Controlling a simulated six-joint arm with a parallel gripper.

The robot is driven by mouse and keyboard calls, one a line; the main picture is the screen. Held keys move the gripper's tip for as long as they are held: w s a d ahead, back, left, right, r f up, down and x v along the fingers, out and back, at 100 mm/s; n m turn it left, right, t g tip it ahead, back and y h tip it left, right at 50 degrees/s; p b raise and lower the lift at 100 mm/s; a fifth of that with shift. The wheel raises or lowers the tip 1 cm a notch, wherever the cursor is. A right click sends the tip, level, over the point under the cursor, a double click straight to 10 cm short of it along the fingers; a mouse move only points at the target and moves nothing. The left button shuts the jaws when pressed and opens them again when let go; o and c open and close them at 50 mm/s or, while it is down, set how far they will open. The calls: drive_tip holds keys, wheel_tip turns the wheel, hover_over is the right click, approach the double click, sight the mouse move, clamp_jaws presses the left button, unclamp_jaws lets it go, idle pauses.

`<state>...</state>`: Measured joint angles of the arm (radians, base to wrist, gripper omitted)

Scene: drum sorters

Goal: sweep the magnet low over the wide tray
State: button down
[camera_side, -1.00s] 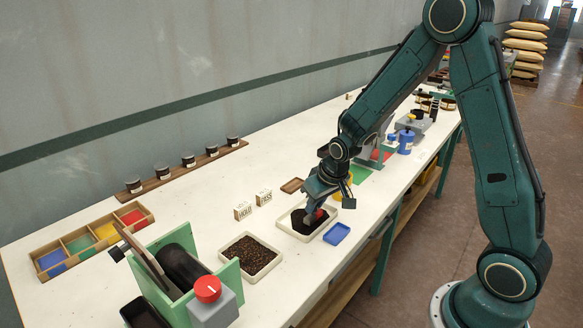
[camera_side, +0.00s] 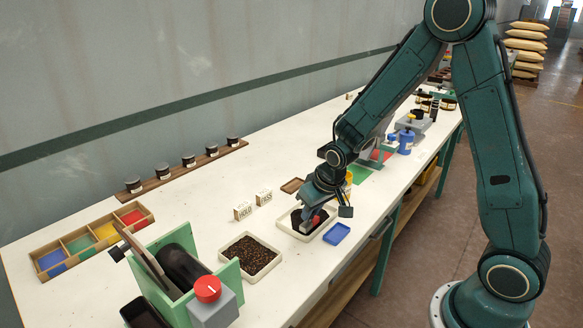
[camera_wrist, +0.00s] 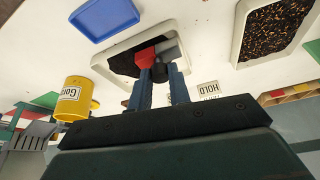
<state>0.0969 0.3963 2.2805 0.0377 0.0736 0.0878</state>
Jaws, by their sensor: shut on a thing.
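My gripper (camera_side: 309,212) is shut on a magnet with a red end and a grey end. The magnet (camera_side: 315,220) is low over a pale-rimmed tray (camera_side: 288,231) of dark, nearly black grains. In the wrist view, the fingers of my gripper (camera_wrist: 162,75) hold the magnet (camera_wrist: 147,57) over the dark grains of the tray (camera_wrist: 178,31). I cannot tell whether the magnet touches the grains. My fingers and the magnet hide part of the tray.
A tray of brown speckled grains (camera_side: 279,262) lies to the left, and a small blue tray (camera_side: 337,233) lies close on the right. HOLD (camera_side: 243,211) and PASS (camera_side: 264,197) cards stand behind. A yellow mug (camera_wrist: 76,98) stands beside the tray. A green-framed drum (camera_side: 183,268) stands front left.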

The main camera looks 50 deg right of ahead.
drive_tip(key=shift+d, duration=0.3)
idle(0.4)
drive_tip(key=shift+d, duration=3.45)
drive_tip(key=shift+d, duration=0.15)
drive_tip(key=shift+w+a, duration=0.1)
drive_tip(key=shift+a, duration=0.15)
drive_tip(key=shift+w+a, duration=0.35)
drive_tip(key=shift+a, duration=0.85)
drive_tip(key=shift+w+a, duration=0.4)
drive_tip(key=shift+a, duration=0.75)
drive_tip(key=shift+w+a, duration=0.35)
drive_tip(key=shift+a, duration=0.85)
drive_tip(key=shift+a, duration=0.15)
drive_tip(key=shift+w+d, duration=0.1)
drive_tip(key=shift+d, duration=0.25)
drive_tip(key=shift+w+d, duration=0.35)
drive_tip(key=shift+d, duration=0.8)
drive_tip(key=shift+w+d, duration=0.35)
drive_tip(key=shift+d, duration=0.85)
drive_tip(key=shift+w+d, duration=0.35)
drive_tip(key=shift+d, duration=0.8)
